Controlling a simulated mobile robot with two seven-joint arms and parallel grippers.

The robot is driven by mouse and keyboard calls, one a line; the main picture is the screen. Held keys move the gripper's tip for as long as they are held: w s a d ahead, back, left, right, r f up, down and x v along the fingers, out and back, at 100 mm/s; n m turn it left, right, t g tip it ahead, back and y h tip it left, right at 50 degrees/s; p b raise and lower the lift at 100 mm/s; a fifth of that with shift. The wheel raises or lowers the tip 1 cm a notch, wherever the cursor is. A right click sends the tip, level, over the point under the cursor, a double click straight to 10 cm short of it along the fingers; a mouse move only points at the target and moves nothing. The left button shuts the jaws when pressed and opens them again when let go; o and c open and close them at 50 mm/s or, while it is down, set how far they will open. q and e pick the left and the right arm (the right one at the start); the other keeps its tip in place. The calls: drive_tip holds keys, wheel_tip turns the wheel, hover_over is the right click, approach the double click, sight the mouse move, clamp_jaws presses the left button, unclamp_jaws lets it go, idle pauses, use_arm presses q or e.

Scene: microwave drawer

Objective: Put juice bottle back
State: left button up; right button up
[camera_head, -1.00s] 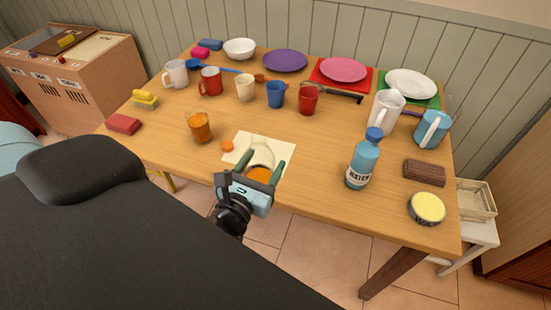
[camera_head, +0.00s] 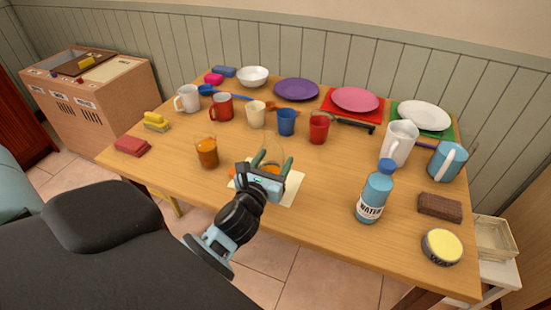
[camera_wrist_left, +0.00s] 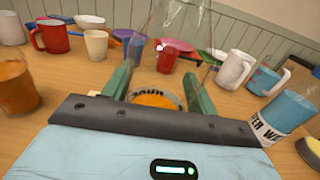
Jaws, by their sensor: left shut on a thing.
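The juice bottle (camera_head: 272,150) is a clear glass bottle with orange juice low in it. My left gripper (camera_head: 272,163) is shut around it with its two green fingers, over the far side of a cream mat (camera_head: 287,192). In the left wrist view the bottle (camera_wrist_left: 157,99) stands between the fingers, with a partly hidden label and orange juice. Whether its base touches the table is hidden by the gripper. A small orange thing (camera_head: 231,174) shows at the mat's left edge. My right gripper is not in view.
A glass of orange juice (camera_head: 207,153) stands left of the gripper. Several cups, including a blue one (camera_head: 286,122) and a red one (camera_head: 319,128), stand beyond it. A water bottle (camera_head: 374,195) stands to the right. The table between the mat and water bottle is clear.

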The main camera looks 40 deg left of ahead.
use_arm(q)
drive_tip(key=shift+w+a+f, duration=0.1)
drive_tip(key=shift+w+a, duration=0.3)
drive_tip(key=shift+w, duration=0.3)
drive_tip(key=shift+w+a, duration=0.35)
drive_tip(key=shift+w, duration=0.35)
drive_tip(key=shift+w+a+f, duration=0.1)
drive_tip(key=shift+w+a, duration=0.3)
drive_tip(key=shift+w, duration=0.3)
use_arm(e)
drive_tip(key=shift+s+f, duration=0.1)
use_arm(q)
drive_tip(key=f, duration=0.2)
drive_tip(key=f+b, duration=0.1)
drive_tip(key=shift+w+a+f, duration=0.15)
drive_tip(key=shift+w+f, duration=0.1)
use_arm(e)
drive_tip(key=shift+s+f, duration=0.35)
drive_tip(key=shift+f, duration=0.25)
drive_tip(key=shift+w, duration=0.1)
use_arm(q)
drive_tip(key=shift+f, duration=0.2)
drive_tip(key=o, duration=1.3)
